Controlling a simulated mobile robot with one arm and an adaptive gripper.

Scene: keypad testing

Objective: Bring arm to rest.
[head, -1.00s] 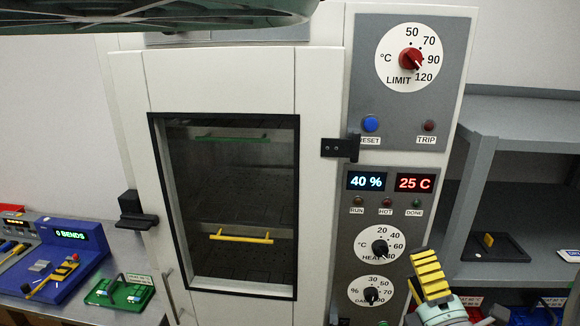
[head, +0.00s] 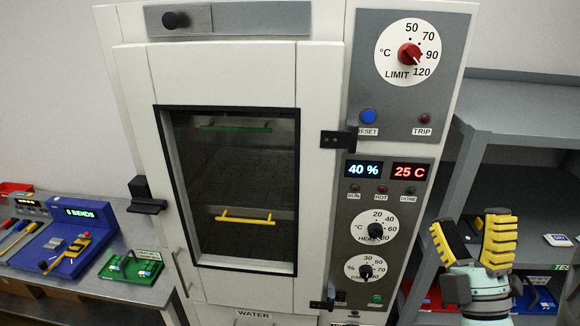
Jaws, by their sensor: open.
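My gripper (head: 474,240) is at the lower right of the head view, in front of the grey shelf. Its two yellow-ribbed fingers point up and stand apart, with nothing between them. It is to the right of the oven's control panel and apart from it. The oven (head: 130,90) is a tall white cabinet with a shut, windowed door. Its displays (head: 387,174) read 40 % and 25 C.
A grey shelf (head: 520,118) stands at the right behind my gripper. A bench (head: 135,235) at the left holds a blue device (head: 78,230) reading 0 BENDS and a green tray (head: 120,270). Yellow (head: 245,218) and green handles show inside the oven window.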

